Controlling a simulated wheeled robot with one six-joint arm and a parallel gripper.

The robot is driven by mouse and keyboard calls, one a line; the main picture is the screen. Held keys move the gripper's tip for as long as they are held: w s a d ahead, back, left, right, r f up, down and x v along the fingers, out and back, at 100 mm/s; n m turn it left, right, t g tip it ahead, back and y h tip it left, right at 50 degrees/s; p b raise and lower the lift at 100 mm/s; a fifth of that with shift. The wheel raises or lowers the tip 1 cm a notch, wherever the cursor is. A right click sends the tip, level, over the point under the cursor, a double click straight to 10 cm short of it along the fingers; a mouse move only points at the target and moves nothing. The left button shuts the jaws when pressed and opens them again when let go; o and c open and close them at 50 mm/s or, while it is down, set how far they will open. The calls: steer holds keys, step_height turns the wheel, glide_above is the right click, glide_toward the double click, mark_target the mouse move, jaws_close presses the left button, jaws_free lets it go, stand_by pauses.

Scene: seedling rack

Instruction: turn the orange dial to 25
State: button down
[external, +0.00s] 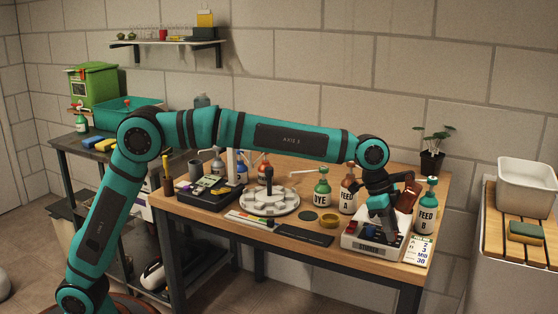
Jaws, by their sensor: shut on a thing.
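A white box-shaped device (358,241) with a dark front strip stands at the front right of the wooden table. My gripper (384,229) points down onto the top of this device, with its fingers low against it. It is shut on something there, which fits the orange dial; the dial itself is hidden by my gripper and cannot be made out. Its scale and pointer reading cannot be read in this view.
Green bottle FEED B (426,217) stands close right of my gripper, behind a number card (418,250). The DYE bottle (322,193) and FEED A bottle (347,196) stand to the left. A round white tray (270,203) is mid-table; a dark mat (304,235) lies in front.

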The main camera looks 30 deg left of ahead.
steer(key=shift+m+g, duration=0.3)
steer(key=shift+m, duration=0.6)
steer(key=c, duration=1.2)
jaws_free()
steer(key=v, duration=1.7)
steer(key=shift+w+r, duration=0.25)
